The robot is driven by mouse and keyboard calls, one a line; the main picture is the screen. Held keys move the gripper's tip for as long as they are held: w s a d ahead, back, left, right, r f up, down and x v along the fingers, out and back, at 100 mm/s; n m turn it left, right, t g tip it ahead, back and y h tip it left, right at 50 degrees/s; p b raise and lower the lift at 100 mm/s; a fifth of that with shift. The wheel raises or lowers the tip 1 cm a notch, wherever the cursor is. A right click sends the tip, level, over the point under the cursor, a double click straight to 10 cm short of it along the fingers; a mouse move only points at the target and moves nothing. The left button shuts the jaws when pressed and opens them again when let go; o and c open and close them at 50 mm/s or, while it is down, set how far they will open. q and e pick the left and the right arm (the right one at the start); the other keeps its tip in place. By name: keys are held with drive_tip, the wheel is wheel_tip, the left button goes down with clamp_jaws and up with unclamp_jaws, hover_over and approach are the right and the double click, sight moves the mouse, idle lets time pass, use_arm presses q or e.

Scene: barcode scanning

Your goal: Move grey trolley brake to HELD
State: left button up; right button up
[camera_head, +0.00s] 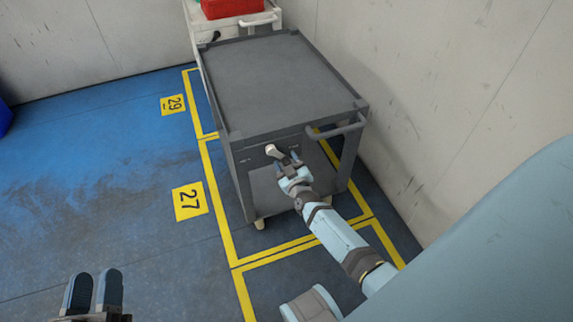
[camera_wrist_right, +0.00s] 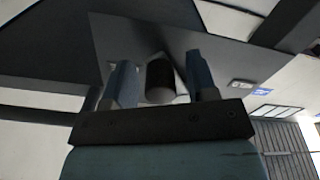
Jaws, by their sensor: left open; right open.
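The grey trolley (camera_head: 275,75) stands against the wall inside a yellow floor outline. Its brake lever (camera_head: 272,150), with a pale knob, sticks out from the front panel under the top. My right gripper (camera_head: 288,162) is at the trolley front, just beside the lever, with its fingers apart. In the right wrist view the lever's rounded end (camera_wrist_right: 160,78) lies between the two open fingers; I cannot tell whether they touch it. The brake label beside the lever is too small to read. My left gripper (camera_head: 93,290) is open and empty at the lower left, far from the trolley.
A push handle (camera_head: 343,127) sticks out at the trolley's front right. Behind stands a white trolley (camera_head: 262,22) with a red box (camera_head: 232,8). The wall is close on the right. Blue floor to the left, with markers 27 (camera_head: 189,201) and 29 (camera_head: 173,105), is clear.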

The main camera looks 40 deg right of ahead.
drive_tip(key=shift+w, duration=0.1)
drive_tip(key=c, duration=0.9)
clamp_jaws()
drive_tip(key=shift+r, duration=0.1)
